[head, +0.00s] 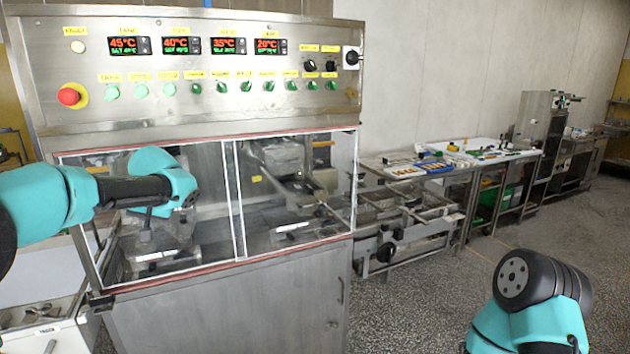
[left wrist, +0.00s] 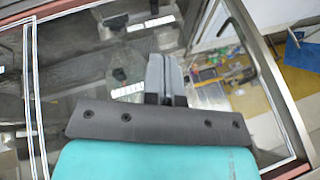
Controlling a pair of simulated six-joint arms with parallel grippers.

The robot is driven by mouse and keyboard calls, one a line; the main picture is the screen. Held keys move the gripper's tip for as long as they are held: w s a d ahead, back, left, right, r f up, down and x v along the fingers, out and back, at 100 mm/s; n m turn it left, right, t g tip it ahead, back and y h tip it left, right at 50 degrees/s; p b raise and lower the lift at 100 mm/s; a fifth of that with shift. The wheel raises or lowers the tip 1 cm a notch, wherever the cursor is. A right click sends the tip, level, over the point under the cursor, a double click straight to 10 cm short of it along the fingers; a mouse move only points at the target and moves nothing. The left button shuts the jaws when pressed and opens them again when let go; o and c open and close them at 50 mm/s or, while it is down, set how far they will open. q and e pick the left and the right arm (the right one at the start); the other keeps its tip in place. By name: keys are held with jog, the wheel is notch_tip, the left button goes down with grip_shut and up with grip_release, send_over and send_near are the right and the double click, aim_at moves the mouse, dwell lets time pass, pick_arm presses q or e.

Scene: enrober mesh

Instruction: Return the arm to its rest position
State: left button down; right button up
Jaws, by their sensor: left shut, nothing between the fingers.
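My left arm comes in from the left in the head view, its teal wrist in front of the machine's glass front. My left gripper (left wrist: 165,75) shows in the left wrist view with its grey fingers together and nothing between them. It points toward the glass panel (left wrist: 85,60); whether it touches the glass I cannot tell. In the head view I cannot make out its fingertips clearly. My right arm shows at the lower right of the head view as a teal and dark link. Its gripper is out of view.
The steel enrober cabinet (head: 225,310) stands close ahead, with a control panel (head: 200,70) carrying displays, green buttons and a red stop button (head: 69,96). Its clear sliding doors (head: 297,190) appear closed. A conveyor (head: 415,225) and a laden worktable lie right. Open floor (head: 430,310) lies before them.

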pick_arm(q)
jog(key=s+d+f+m+g+h, duration=0.15)
jog(key=d+f, duration=0.35)
jog(key=f, duration=0.6)
jog(key=s+d+f+m+h, duration=0.1)
jog(key=s+d+f+h, duration=0.2)
jog(key=f, duration=0.8)
jog(key=d+f+m+h, duration=0.1)
jog(key=d+f+h, duration=0.1)
jog(key=d+f, duration=0.65)
jog(key=s+d+f+n+h, duration=0.1)
jog(key=s+d+f, duration=0.1)
jog(key=s+f, duration=0.8)
jog(key=s+d+f+n+h, duration=0.1)
jog(key=s+d+f+n, duration=0.1)
jog(key=s+f, duration=0.9)
jog(key=s, duration=0.2)
jog(key=shift+s+d+g, duration=0.35)
jog(key=c, duration=1.9)
grip_release()
